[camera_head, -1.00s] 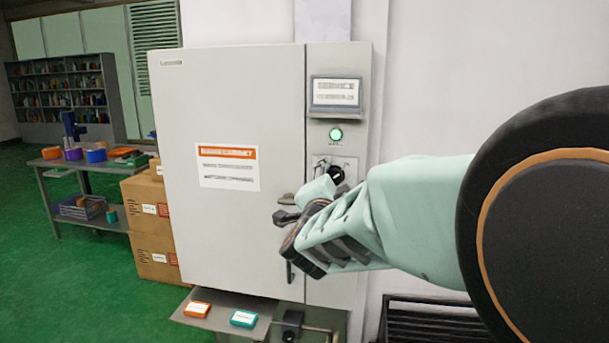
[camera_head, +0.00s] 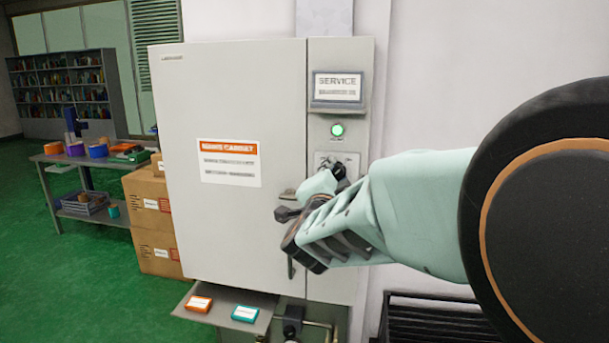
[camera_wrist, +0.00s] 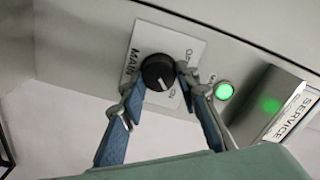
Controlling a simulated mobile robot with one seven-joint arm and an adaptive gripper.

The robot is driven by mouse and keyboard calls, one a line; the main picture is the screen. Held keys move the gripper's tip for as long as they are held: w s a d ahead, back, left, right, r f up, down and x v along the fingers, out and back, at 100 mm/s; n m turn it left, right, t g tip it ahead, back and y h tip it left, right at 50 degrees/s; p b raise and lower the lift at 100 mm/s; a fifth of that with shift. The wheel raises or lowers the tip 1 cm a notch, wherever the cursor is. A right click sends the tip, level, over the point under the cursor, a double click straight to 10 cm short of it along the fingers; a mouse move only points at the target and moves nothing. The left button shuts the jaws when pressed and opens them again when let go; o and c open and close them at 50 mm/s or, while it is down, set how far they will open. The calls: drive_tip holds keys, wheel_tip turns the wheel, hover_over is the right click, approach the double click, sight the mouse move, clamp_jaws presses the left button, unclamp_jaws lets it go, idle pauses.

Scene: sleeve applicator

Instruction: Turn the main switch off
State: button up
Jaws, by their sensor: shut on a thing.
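The main switch is a round black knob (camera_wrist: 157,69) on a white label plate (camera_wrist: 143,38) marked MAIN. A short white mark shows near the knob's lower edge in the wrist view. Its setting is not clear to me, as fingers cover part of the lettering. My gripper (camera_wrist: 160,79) is shut on the knob, with one finger on each side. In the head view the knob (camera_head: 339,171) shows just beyond my pale green gripper, which hides part of it and its plate.
A green lamp (camera_head: 338,130) glows above the switch, below a SERVICE display (camera_head: 338,88). The grey cabinet door (camera_head: 232,120) is to the left, with a shelf (camera_head: 228,297) below. Cardboard boxes (camera_head: 150,220) stand further left. A black slatted unit (camera_head: 430,318) is low at right.

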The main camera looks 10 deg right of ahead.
drive_tip(key=n, duration=0.2)
drive_tip(key=n+p, duration=0.1)
drive_tip(key=n, duration=0.1)
drive_tip(key=shift+r+n, duration=0.2)
drive_tip(key=shift+n, duration=0.2)
drive_tip(key=n+p, duration=0.2)
drive_tip(key=n, duration=0.2)
drive_tip(key=shift+a+n, duration=0.1)
drive_tip(key=shift+n, duration=0.2)
drive_tip(key=n+p, duration=0.2)
drive_tip(key=n, duration=0.2)
drive_tip(key=shift+w+a, duration=0.1)
drive_tip(key=shift+n+p, duration=0.75)
drive_tip(key=shift+n, duration=1.35)
drive_tip(key=o, duration=1.2)
drive_tip(key=shift+f, duration=0.1)
drive_tip(key=shift+c, duration=0.2)
